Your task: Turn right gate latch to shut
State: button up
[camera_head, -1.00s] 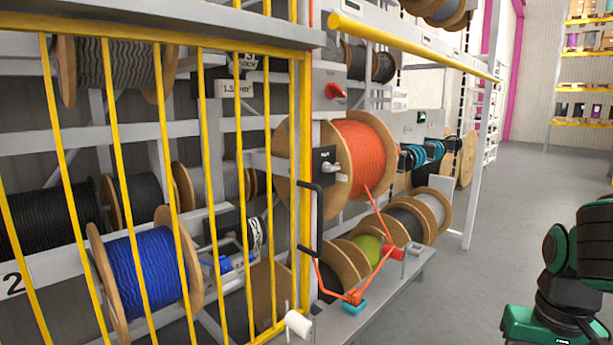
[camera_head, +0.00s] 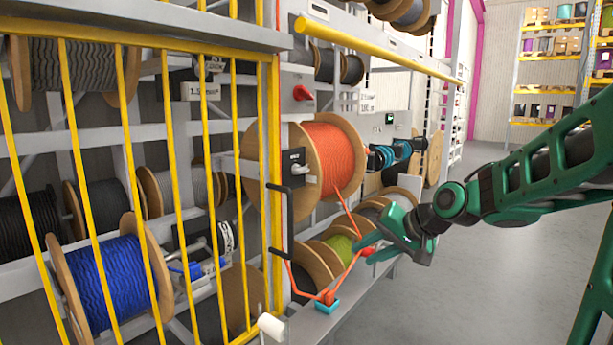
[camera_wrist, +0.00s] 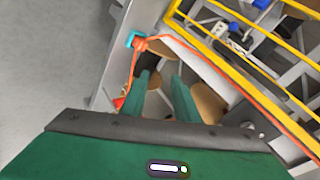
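The yellow barred gate (camera_head: 203,150) stands at the left, its right post beside the rack. Next to that post is a black box with a grey turn handle (camera_head: 303,170), which looks like the right gate latch; a black cranked bar (camera_head: 289,222) hangs below it. I cannot tell for certain which is the latch, nor its setting. My gripper (camera_head: 362,246) is to the right of and below the black box, apart from it, over the lower shelf. In the wrist view my gripper (camera_wrist: 163,76) has its two green fingers apart with nothing held between them.
An orange cable runs from the orange reel (camera_head: 331,155) down past a red part (camera_head: 368,252) near my fingers to a teal block (camera_head: 326,305). A yellow rail (camera_head: 375,48) juts out above. A red switch (camera_head: 302,93) sits higher. Open floor (camera_head: 470,290) lies right.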

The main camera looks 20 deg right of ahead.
jog(key=w+a+r+m+t+y, duration=0.2)
jog(key=w+a+r+t+y, duration=0.1)
jog(key=w+r, duration=0.4)
jog(key=m+t+y, duration=0.2)
jog(key=t+y, duration=0.1)
jog(key=y, duration=0.1)
send_near(305, 171)
jog(key=x, duration=0.9)
jog(key=shift+w+a, duration=0.1)
jog(key=shift+w, duration=0.15)
jog(key=shift+c, duration=0.3)
jog(key=shift+f, duration=0.1)
grip_shut()
